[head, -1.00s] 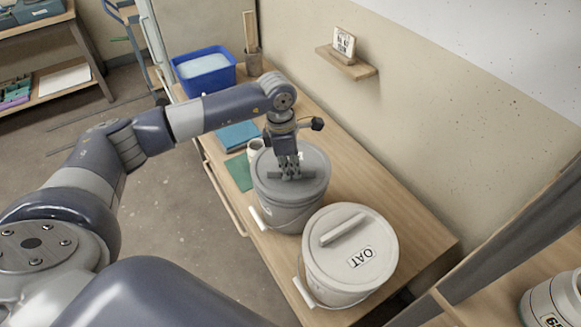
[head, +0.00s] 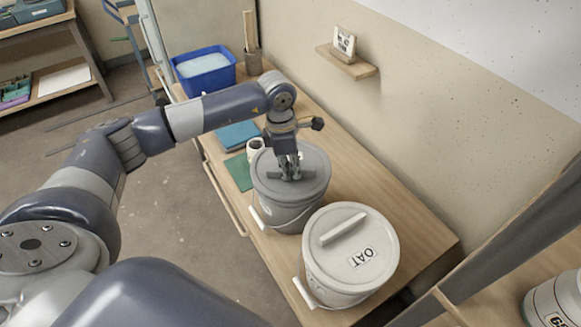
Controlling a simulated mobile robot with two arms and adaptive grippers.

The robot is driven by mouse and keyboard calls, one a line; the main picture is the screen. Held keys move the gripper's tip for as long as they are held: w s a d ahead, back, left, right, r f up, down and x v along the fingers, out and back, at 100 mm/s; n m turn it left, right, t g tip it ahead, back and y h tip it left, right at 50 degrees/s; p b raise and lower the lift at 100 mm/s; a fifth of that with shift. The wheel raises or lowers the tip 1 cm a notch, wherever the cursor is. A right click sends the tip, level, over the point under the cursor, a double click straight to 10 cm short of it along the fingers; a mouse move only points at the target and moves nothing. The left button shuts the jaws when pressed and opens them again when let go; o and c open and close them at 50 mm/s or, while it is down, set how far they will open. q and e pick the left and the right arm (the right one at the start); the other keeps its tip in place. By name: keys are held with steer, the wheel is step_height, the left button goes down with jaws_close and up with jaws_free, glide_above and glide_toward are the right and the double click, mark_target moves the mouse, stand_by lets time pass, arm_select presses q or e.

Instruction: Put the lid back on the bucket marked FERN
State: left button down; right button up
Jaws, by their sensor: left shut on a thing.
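A dark grey lid (head: 312,166) with a bar handle (head: 306,175) is at the top of a grey bucket (head: 291,217) on the wooden bench. I cannot tell whether it is fully seated. My left gripper (head: 290,178) points down over it, shut on the handle. The lid's marking is mostly hidden behind the gripper, so I cannot read FERN on it. A lighter grey bucket (head: 343,284) stands nearer, with its lid (head: 375,227) on, marked OAT. My right gripper is not in view.
On the bench (head: 425,235) are a blue tub (head: 206,80), a white cup (head: 256,147), a teal block (head: 237,135), a green mat (head: 238,172) and a holder with sticks (head: 252,62). A small wall shelf (head: 346,62) is behind. Another bucket (head: 555,302) shows at lower right.

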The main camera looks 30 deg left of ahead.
arm_select(q)
steer(key=c, duration=1.6)
jaws_free()
steer(key=o, duration=0.5)
steer(key=shift+r, duration=0.1)
steer(key=shift+r+p, duration=1.85)
steer(key=shift+r, duration=1.6)
